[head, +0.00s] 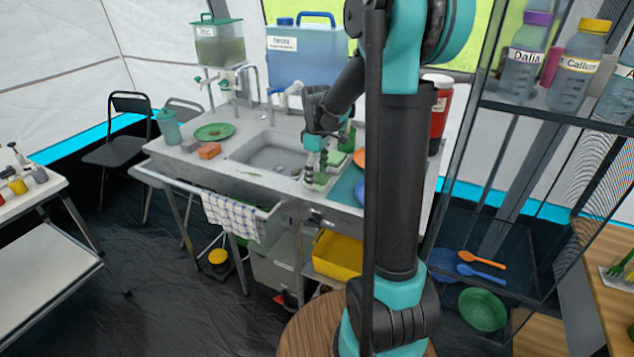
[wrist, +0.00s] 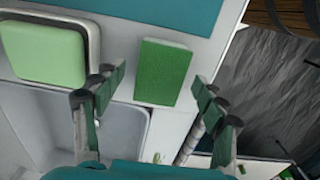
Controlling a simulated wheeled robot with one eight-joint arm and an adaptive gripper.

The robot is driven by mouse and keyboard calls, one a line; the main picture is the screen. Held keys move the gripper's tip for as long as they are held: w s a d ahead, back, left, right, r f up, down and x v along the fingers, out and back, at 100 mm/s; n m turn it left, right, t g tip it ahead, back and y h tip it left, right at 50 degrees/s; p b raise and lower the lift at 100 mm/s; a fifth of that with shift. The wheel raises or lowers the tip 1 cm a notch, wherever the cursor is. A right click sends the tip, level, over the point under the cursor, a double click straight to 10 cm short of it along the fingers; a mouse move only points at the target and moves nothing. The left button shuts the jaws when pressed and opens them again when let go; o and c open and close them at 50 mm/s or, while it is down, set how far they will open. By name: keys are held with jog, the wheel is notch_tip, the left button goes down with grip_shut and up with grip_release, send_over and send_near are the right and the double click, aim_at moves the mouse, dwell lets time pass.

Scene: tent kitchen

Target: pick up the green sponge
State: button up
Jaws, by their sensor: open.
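The green sponge (wrist: 164,72) is a dark green rectangular block in the wrist view. It lies flat on the pale counter between the teal mat (wrist: 178,14) and the sink (wrist: 135,135). My gripper (wrist: 158,80) is open, with one finger on either side of the sponge in the picture. I see no finger touching it, and the height gap is hard to judge. In the head view my gripper (head: 316,166) points down over the sink's right edge. I cannot clearly make out the sponge there.
A light green block (wrist: 42,50) sits in a shallow metal-rimmed dish left of the sponge. In the head view, an orange-brown block (head: 209,151) and green plate (head: 214,132) lie left of the sink. A red jug (head: 438,112) stands at the right back.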

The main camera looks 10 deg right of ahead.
aim_at(317, 177)
jog(key=shift+f, duration=0.65)
jog(key=shift+c, duration=0.6)
jog(key=c, duration=0.9)
notch_tip(317, 177, up, 20)
jog(key=shift+r, duration=0.1)
